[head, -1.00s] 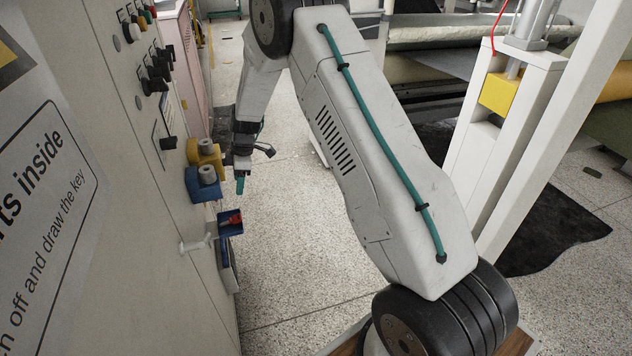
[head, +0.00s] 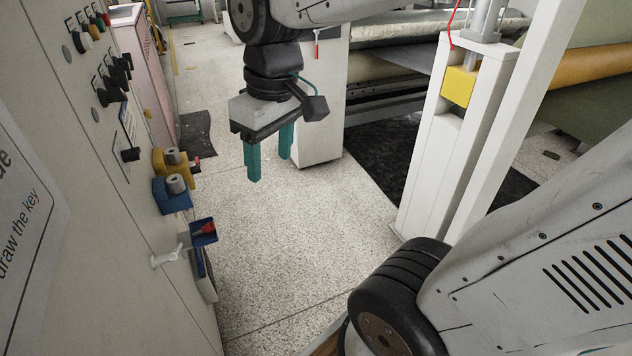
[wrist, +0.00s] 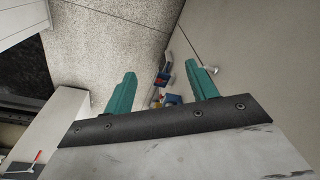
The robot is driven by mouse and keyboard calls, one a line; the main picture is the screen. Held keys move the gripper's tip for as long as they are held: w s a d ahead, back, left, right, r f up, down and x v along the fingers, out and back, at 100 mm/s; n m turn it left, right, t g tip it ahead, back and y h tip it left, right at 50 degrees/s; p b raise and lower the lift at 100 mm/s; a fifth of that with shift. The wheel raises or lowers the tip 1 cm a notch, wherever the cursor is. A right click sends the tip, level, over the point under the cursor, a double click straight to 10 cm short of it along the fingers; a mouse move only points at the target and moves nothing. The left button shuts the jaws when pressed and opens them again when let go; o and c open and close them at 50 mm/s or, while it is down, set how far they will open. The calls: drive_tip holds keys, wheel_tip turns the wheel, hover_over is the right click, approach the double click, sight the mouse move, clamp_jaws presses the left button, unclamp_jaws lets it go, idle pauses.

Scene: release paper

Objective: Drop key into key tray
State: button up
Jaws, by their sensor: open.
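A red key (head: 205,228) lies in the small blue key tray (head: 211,240) fixed low on the panel at the left. In the wrist view a small red and blue spot, the key (wrist: 161,76) in the tray, shows between the fingers. My gripper (head: 270,168), with two teal fingers, is open and empty. It hangs over the floor, right of the panel and apart from the tray. In the wrist view the gap between its fingertips (wrist: 160,69) is clear of any held thing.
A blue lock block (head: 171,198) and a yellow one (head: 163,160) stick out from the panel above the tray. A white handle (head: 168,257) juts out beside the tray. Open speckled floor lies to the right, then a white post (head: 440,170).

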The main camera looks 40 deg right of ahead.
drive_tip(key=s+d+f+m, duration=0.1)
drive_tip(key=s+m, duration=0.1)
drive_tip(key=s, duration=0.7)
drive_tip(key=shift+s+m+h, duration=0.15)
drive_tip(key=shift+m+h, duration=0.25)
drive_tip(key=shift+f, duration=0.1)
idle(2.1)
